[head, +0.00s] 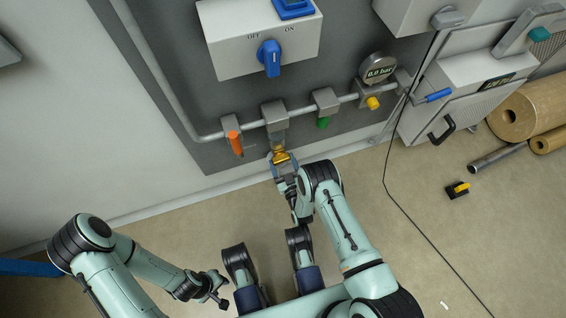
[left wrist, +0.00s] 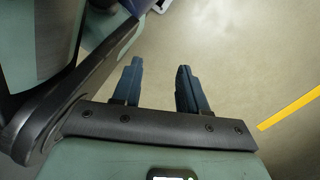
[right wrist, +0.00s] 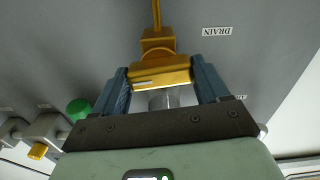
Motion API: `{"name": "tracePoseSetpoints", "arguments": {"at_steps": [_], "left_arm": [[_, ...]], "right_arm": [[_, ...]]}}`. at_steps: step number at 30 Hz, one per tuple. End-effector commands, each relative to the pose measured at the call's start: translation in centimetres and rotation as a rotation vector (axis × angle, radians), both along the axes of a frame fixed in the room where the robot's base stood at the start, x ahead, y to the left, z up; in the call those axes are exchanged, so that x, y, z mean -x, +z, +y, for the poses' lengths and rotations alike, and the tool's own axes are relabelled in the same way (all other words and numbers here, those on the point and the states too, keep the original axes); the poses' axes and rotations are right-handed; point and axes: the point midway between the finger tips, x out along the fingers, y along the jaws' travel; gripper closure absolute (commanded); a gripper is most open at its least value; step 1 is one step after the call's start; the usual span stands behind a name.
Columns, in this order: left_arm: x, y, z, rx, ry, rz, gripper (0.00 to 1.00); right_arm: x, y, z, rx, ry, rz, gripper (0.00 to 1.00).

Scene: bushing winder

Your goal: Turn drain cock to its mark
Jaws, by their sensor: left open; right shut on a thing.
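The drain cock is brass-coloured (head: 280,157) and sits low on the grey wall panel, below the pipe. My right gripper (head: 283,165) reaches up to it. In the right wrist view, the cock's brass handle (right wrist: 160,76) lies crosswise between the blue fingers of my right gripper (right wrist: 161,74), which are shut on it. A "DRAIN" label (right wrist: 216,31) is on the panel beside it. I cannot make out the mark. My left gripper (head: 216,288) is low at the left of the head view, away from the panel. The left wrist view shows its fingers (left wrist: 159,72) apart and empty.
Along the pipe are an orange handle (head: 235,143), a green knob (head: 323,122) and a yellow knob (head: 373,103) under a gauge reading 0.0 bar (head: 379,70). An OFF/ON switch box (head: 240,55) is above. A black cable (head: 388,185) crosses the floor at right.

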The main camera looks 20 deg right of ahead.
Motion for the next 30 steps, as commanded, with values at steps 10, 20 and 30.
{"name": "tracePoseSetpoints", "arguments": {"at_steps": [10,20,30], "left_arm": [[-2.9,1.7,-0.3,-0.007,-0.010,-0.097,0.57],[-4.7,2.9,-0.6,-0.010,-0.015,-0.158,0.57],[-5.6,3.6,-0.7,-0.012,-0.017,-0.187,0.57]], "right_arm": [[-0.1,0.2,0.1,0.299,0.002,-0.014,0.56],[-0.2,0.2,0.1,0.612,0.003,-0.026,0.56],[-0.3,0.2,0.1,0.935,0.001,-0.038,0.56]]}}
